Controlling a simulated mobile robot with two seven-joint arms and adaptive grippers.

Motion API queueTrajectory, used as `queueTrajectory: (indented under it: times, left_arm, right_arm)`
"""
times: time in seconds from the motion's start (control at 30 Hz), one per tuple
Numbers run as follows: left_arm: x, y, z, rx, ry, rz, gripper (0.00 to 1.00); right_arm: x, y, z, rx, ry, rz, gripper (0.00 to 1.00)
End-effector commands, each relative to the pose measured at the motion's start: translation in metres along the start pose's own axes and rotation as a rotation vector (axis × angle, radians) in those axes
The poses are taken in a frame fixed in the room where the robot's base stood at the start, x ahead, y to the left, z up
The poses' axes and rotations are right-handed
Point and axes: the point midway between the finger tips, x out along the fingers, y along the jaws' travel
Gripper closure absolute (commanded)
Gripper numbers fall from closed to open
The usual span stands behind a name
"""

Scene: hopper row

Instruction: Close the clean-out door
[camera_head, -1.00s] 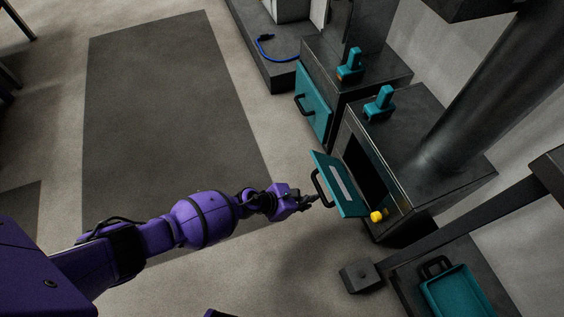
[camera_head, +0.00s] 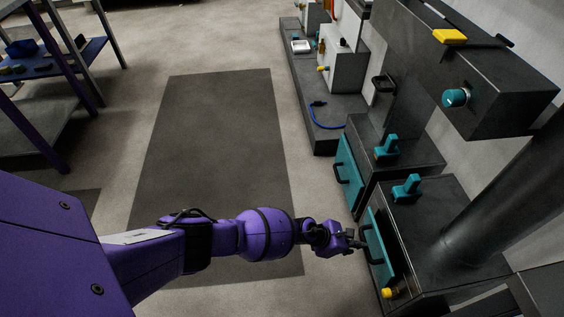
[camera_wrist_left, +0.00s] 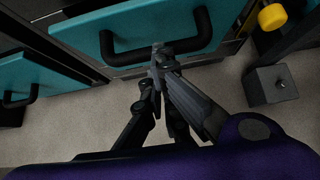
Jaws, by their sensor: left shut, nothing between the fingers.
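The clean-out door (camera_head: 378,246) is a teal panel with a black handle on the front of the nearer dark hopper box. It stands close to the box front, at a slight angle, with a dark gap behind its edge. It also shows in the left wrist view (camera_wrist_left: 222,22), with its black handle (camera_wrist_left: 108,48) facing me. My left gripper (camera_head: 362,243) is shut and empty, with its fingertips at the handle side of the door. In the left wrist view the fingertips (camera_wrist_left: 160,52) overlap the handle; I cannot tell whether they touch it. My right gripper is out of view.
A yellow knob (camera_head: 387,293) sits by the door's near lower corner. A second teal door (camera_head: 347,170) is on the neighbouring box. A dark block (camera_wrist_left: 271,86) stands right of the gripper in the wrist view. The floor mat (camera_head: 215,130) at left is clear.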

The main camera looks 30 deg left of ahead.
Motion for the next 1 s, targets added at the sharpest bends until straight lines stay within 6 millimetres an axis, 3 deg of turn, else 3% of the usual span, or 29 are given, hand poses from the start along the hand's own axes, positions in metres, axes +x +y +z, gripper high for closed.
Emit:
queueTrajectory:
  times: [0.03,0.4,0.83,1.0]
  left_arm:
    - [0.002,0.002,0.013,0.006,-0.008,0.001,1.0]
    - [0.006,0.002,0.025,0.005,-0.007,0.001,1.0]
    - [0.006,0.002,0.025,0.005,-0.007,0.001,1.0]
    - [0.009,0.003,0.011,0.002,-0.004,0.002,1.0]
  right_arm:
    - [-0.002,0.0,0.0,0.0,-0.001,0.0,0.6]
    - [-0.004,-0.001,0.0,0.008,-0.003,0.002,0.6]
    - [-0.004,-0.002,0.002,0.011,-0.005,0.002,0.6]
    - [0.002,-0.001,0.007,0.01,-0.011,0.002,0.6]
